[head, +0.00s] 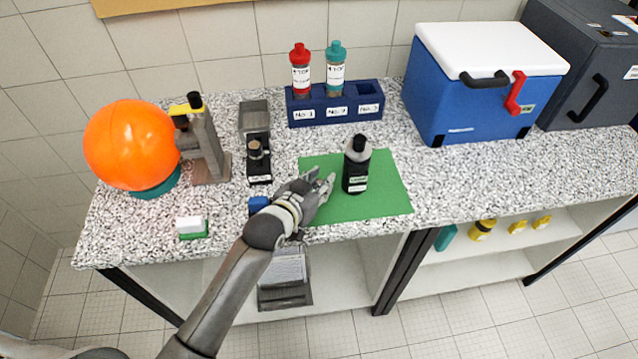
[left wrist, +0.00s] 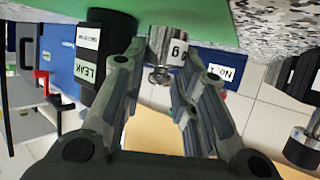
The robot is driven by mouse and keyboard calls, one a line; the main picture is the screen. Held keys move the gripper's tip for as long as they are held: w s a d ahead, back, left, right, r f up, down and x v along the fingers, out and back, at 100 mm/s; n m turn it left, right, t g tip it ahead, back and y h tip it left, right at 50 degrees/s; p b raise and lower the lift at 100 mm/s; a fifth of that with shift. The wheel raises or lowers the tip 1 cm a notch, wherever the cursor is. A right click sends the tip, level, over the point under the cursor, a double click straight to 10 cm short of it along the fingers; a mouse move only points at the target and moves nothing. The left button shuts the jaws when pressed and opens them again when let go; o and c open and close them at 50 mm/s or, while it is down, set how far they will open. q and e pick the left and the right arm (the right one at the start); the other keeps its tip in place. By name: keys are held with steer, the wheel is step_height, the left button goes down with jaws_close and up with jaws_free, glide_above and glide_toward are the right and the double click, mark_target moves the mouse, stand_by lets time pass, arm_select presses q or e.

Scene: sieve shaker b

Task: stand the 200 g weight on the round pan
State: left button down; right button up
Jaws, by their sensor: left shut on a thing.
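A silver cylindrical weight (left wrist: 160,45) with a white label is between the fingers of my left gripper (left wrist: 163,65). Only a "g" is readable on its label. In the head view my left gripper (head: 325,184) is over the left part of a green mat (head: 385,200), and its fingers hide most of the weight. I cannot tell whether the weight touches the mat. A black stand (head: 259,178) left of the gripper carries a small metal piece (head: 255,150); I cannot make out a separate round pan. My right gripper is not in view.
A black bottle (head: 356,168) stands on the mat, close right of the gripper. Behind are a blue rack (head: 335,106) with red and teal bottles, and a blue cooler (head: 465,100). An orange ball (head: 130,145) stands at left. The right counter front is clear.

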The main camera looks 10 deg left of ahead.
arm_select(q)
steer(key=shift+f, duration=0.55)
steer(key=shift+f, duration=0.2)
steer(key=c, duration=1.2)
jaws_free()
steer(key=shift+o, duration=0.2)
steer(key=shift+r, duration=0.1)
